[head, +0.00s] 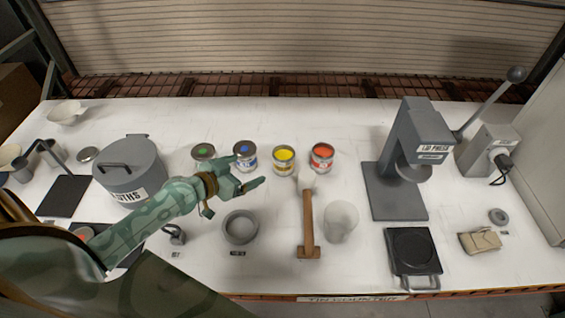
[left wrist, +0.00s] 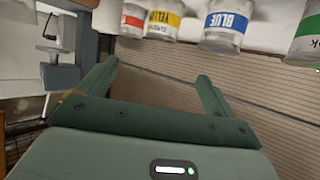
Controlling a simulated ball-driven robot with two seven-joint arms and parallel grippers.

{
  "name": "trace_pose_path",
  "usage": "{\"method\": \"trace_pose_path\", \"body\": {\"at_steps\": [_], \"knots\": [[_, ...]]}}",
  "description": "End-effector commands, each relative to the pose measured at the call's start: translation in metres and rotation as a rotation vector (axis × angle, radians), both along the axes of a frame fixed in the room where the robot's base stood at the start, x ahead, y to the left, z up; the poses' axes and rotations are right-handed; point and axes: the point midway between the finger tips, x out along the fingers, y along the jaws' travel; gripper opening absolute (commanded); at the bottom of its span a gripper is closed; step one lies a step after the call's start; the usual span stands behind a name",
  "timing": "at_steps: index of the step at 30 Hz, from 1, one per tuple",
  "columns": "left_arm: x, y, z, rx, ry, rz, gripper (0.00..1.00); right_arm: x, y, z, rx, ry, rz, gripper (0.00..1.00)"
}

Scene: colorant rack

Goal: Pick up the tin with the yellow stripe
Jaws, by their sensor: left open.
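The tin with the yellow stripe (head: 284,160) stands upright on the white table, between the blue tin (head: 245,155) and the red tin (head: 322,157). It shows yellow on top in the head view. In the left wrist view the yellow-striped tin (left wrist: 163,20) appears at the top edge, partly cut off, beside the red tin (left wrist: 133,19) and blue tin (left wrist: 225,24). My left gripper (head: 254,170) is open and empty, in front of the blue tin and left of the yellow one. Its two fingers (left wrist: 155,82) show apart in the wrist view. My right gripper is not seen.
A green tin (head: 203,152) stands left of the blue one. A lid press (head: 413,160) stands right. The table behind the tins is clear.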

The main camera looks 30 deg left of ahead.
Motion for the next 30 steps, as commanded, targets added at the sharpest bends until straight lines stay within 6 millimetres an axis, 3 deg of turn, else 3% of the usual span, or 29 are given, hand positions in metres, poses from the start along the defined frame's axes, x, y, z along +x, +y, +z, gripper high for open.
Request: {"method": "trace_pose_path", "body": {"at_steps": [5, 12, 20, 30], "knots": [[0.025, -0.007, -0.017, -0.004, -0.003, 0.002, 0.91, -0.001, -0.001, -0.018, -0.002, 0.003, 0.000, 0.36], [0.076, -0.023, -0.040, -0.004, -0.001, 0.000, 0.91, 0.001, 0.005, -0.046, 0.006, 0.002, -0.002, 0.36], [0.099, -0.029, -0.048, 0.000, 0.000, 0.000, 0.91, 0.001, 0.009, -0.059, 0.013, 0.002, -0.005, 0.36], [0.142, -0.042, -0.068, -0.001, 0.001, -0.001, 0.91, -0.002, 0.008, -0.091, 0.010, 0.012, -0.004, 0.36]]}}
